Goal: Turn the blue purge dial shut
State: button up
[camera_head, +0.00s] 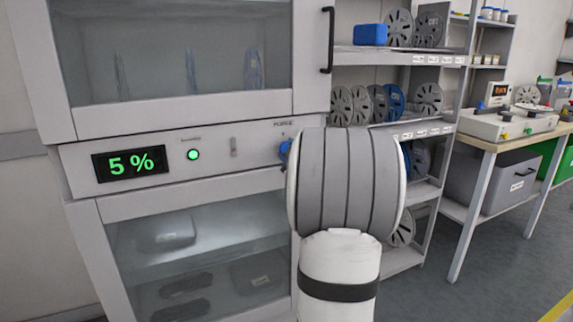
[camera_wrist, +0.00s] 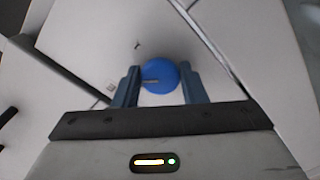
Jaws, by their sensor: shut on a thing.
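The blue purge dial (camera_wrist: 160,75) is a round knob on the cabinet's pale front panel. In the wrist view my gripper (camera_wrist: 160,88) has one finger on each side of the dial and is shut on it. A light pointer mark lies across the dial, roughly level in that view. In the head view only the left edge of the dial (camera_head: 284,150) shows. My grey and white arm hides the rest of it and the gripper.
Glass doors are above and below. A shelf rack with reels (camera_head: 428,98) and a workbench (camera_head: 500,140) stand to the right. Floor is free at lower right.

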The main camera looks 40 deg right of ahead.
jog(key=shift+r+n+b, duration=0.2)
jog(key=shift+n+b, duration=3.1)
jog(key=shift+n, duration=0.6)
jog(key=o, duration=1)
jog(key=shift+w, duration=0.1)
jog(key=shift+c, duration=0.2)
jog(key=shift+f, duration=0.1)
jog(key=p+v, duration=0.1)
jog(key=v, duration=0.6)
jog(key=shift+s, duration=0.4)
